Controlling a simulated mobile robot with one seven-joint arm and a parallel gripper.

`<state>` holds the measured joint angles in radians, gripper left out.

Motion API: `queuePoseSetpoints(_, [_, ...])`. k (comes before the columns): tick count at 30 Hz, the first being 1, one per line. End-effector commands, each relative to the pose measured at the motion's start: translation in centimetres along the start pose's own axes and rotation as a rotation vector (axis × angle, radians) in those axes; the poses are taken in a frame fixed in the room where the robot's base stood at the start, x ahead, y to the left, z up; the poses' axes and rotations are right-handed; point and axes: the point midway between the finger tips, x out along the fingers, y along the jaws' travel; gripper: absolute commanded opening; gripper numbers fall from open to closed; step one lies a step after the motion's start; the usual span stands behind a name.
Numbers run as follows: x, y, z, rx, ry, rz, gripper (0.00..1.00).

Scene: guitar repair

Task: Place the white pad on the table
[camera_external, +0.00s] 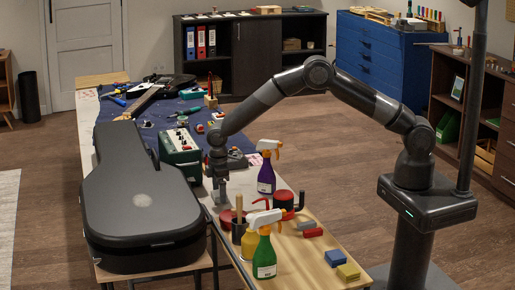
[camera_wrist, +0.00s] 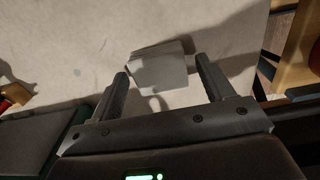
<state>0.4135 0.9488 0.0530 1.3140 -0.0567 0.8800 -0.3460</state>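The white pad (camera_wrist: 158,70) looks pale grey in the wrist view. It lies on or just above the pale table surface (camera_wrist: 60,45), between and slightly beyond my fingertips. My gripper (camera_wrist: 161,72) is open, with one finger on each side of the pad and a narrow gap at the right. In the external view my gripper (camera_external: 220,192) points down over the table between the guitar case and the purple spray bottle. I cannot make out the pad clearly there.
A black guitar case (camera_external: 142,205) and a green amplifier box (camera_external: 180,152) stand left of my gripper. A purple spray bottle (camera_external: 266,178), a green spray bottle (camera_external: 264,258) and a tool cup (camera_external: 238,230) are close by. Coloured blocks (camera_external: 338,258) lie at the front right.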

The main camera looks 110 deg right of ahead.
Motion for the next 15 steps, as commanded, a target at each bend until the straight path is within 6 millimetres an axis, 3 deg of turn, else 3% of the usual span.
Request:
queuePoseSetpoints(9, [-0.4, 0.0, 0.0, 0.0, 0.0, 0.0, 0.75])
queuePoseSetpoints(15, [-3.5, 0.0, -0.1, 0.0, 0.003, 0.001, 0.75])
